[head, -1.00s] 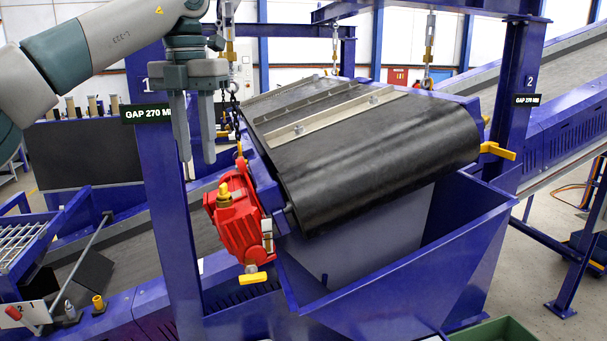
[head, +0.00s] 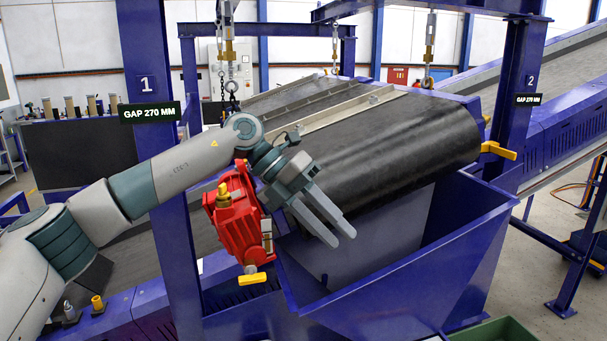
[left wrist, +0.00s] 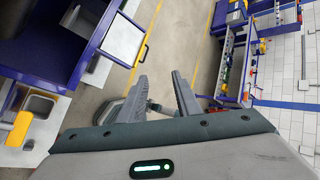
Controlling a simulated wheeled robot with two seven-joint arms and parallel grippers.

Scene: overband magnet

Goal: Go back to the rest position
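My left gripper (head: 343,239) is in front of the black belt of the overband magnet (head: 375,150), pointing down to the right. Its two fingers are parallel with a gap between them and nothing held. In the left wrist view the fingers (left wrist: 158,78) also stand apart, with grey floor between and beyond them. My left arm reaches in from the lower left, partly across the blue post and beside the red motor (head: 238,222). From this view I cannot tell whether the gripper touches the belt. My right gripper is not in view.
A blue hopper (head: 465,245) stands below the magnet. Chains hang from the blue frame above. A blue post (head: 168,215) with a "GAP 270 MM" sign (head: 150,112) stands left of the motor. Yellow handles (head: 498,150) stick out at the magnet's right. Open floor (head: 520,290) lies at right.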

